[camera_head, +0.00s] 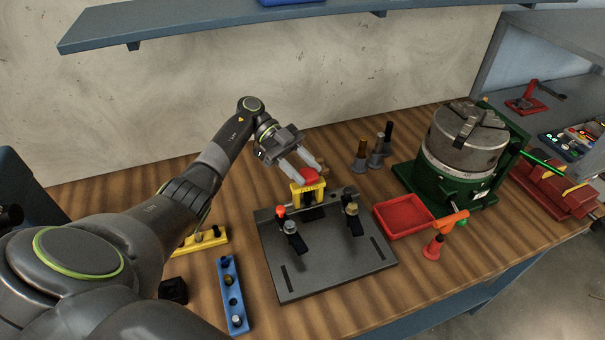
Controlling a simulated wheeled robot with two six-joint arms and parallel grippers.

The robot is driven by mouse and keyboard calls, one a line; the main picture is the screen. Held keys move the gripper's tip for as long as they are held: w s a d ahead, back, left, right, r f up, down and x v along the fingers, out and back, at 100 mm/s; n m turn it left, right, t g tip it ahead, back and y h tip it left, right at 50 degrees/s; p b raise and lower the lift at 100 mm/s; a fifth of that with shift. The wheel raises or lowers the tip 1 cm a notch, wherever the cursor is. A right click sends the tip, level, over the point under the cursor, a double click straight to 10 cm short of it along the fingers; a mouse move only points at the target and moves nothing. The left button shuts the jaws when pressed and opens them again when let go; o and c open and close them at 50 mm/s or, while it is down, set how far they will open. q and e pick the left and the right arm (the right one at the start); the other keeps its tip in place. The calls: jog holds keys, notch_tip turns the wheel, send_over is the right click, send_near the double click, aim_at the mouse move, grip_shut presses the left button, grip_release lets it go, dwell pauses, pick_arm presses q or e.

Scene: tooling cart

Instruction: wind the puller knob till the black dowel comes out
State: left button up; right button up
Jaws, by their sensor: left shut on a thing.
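The puller is a yellow bridge (296,197) with a red knob (309,177) on top, at the back edge of the dark fixture plate (330,268). My left gripper (308,171) comes down from the back left and is shut on the red knob, one finger on each side. I cannot make out a black dowel under the puller; the yellow frame and the shadow below hide that spot. My right gripper is not in view.
A red tray (404,216) and orange-handled tool (433,246) lie right. Several pegs (361,157) stand behind. A green-based chuck (465,140) is at right; blue (230,285) and yellow holders (213,241) lie left.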

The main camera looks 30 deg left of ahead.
aim_at(304, 170)
pick_arm(q)
jog(key=shift+m+g, duration=0.3)
jog(key=o, duration=1)
notch_tip(304, 170, up, 10)
jog(key=p, duration=0.9)
jog(key=shift+p, duration=0.4)
